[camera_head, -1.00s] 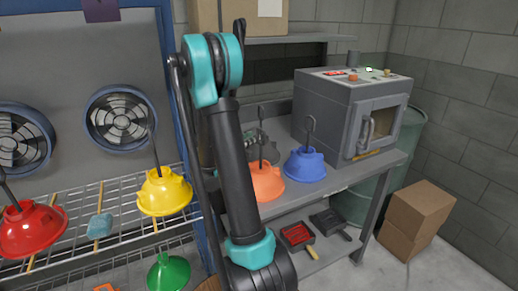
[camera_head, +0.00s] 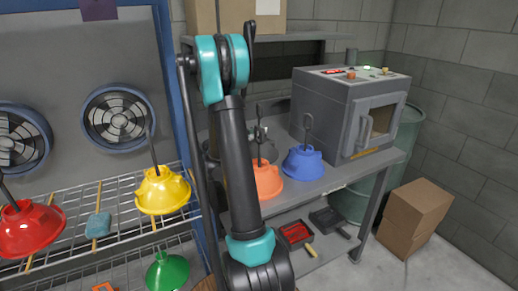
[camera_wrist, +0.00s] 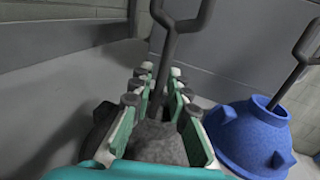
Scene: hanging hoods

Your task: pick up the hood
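A grey hood (camera_wrist: 158,138) with a long dark hook rod stands in the middle of the wrist view. My gripper (camera_wrist: 158,90) is around it, one set of teal-padded fingers on each side of the rod, with a visible gap beside the rod, so it looks open. A blue hood (camera_wrist: 250,138) with its own hook stands close on the right; it also shows on the bench in the head view (camera_head: 305,163). An orange hood (camera_head: 267,180) stands nearer on the bench. My arm hides much of the gripper and the grey hood in the head view.
A grey oven-like machine (camera_head: 350,110) stands at the right of the bench (camera_head: 330,182). Red (camera_head: 28,230), yellow (camera_head: 162,192) and green (camera_head: 167,272) hoods are on the wire rack at left. Cardboard boxes (camera_head: 415,217) stand on the floor at right.

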